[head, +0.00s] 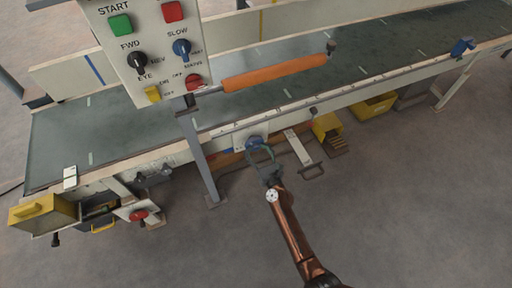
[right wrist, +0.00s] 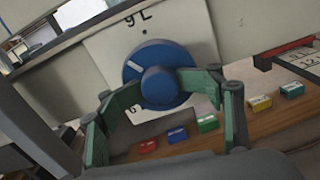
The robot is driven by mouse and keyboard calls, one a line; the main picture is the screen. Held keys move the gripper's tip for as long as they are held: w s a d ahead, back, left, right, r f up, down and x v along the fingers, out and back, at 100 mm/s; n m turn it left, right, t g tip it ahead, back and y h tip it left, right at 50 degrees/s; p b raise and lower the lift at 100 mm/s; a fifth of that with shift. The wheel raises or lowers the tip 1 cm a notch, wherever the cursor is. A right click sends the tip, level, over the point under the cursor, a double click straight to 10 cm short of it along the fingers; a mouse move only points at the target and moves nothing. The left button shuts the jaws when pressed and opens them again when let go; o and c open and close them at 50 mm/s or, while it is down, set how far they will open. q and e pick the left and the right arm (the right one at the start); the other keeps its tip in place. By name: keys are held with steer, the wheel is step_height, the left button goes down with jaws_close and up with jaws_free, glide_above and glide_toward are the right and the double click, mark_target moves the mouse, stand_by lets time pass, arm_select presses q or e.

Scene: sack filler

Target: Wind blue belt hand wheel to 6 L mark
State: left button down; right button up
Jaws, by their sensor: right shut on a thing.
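The blue hand wheel (head: 253,142) sits on a pale plate on the conveyor's front side, below the belt. In the right wrist view the wheel (right wrist: 158,58) is a round blue disc with a raised hub, and its white line points left and slightly up. The dial plate (right wrist: 104,48) behind it has a mark that looks like "9 L" above the wheel and a partly hidden mark at lower left. My right gripper (head: 262,158) reaches up from below; its green fingers (right wrist: 168,88) are shut on the wheel from both sides. My left gripper is not in view.
A control panel (head: 148,45) on a post stands left of the wheel, with an orange-handled bar (head: 275,73) reaching right. Several coloured blocks lie on a brown board (right wrist: 270,125) below the wheel. A yellow bin (head: 326,126) is to the right.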

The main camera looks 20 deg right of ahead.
steer(key=shift+w+r+n, duration=0.15)
steer(key=shift+r+n, duration=0.15)
steer(key=shift+n, duration=0.9)
steer(key=shift+n, duration=1.5)
steer(key=shift+p, duration=0.3)
steer(key=shift+d+r+n, duration=0.1)
steer(key=shift+n, duration=1.4)
